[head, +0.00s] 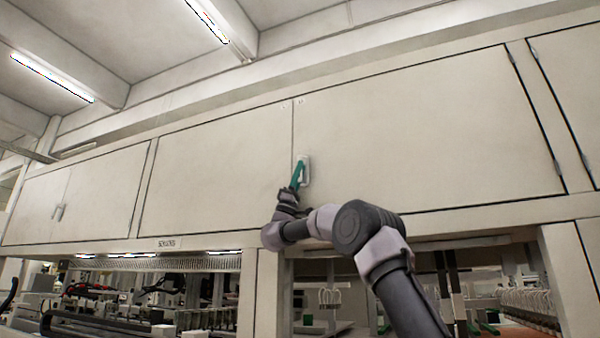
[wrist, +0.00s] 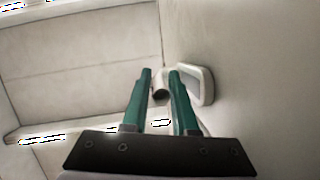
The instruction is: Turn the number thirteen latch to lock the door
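The door latch (head: 305,171) is a small pale plate with a handle, set at the lower part of the seam between two large cream doors. No number thirteen is legible on it. My gripper (head: 299,165) reaches up to it from below, its green fingers partly covering the latch. A narrow gap seems to show on each side of the handle. The pale latch frame (wrist: 208,86) is right of the fingers.
The left door (head: 215,180) and right door (head: 430,135) look closed and flush. Another pair of handles (head: 58,212) is on a cabinet at far left. A horizontal beam (head: 480,217) runs below the doors, above open bays with machinery.

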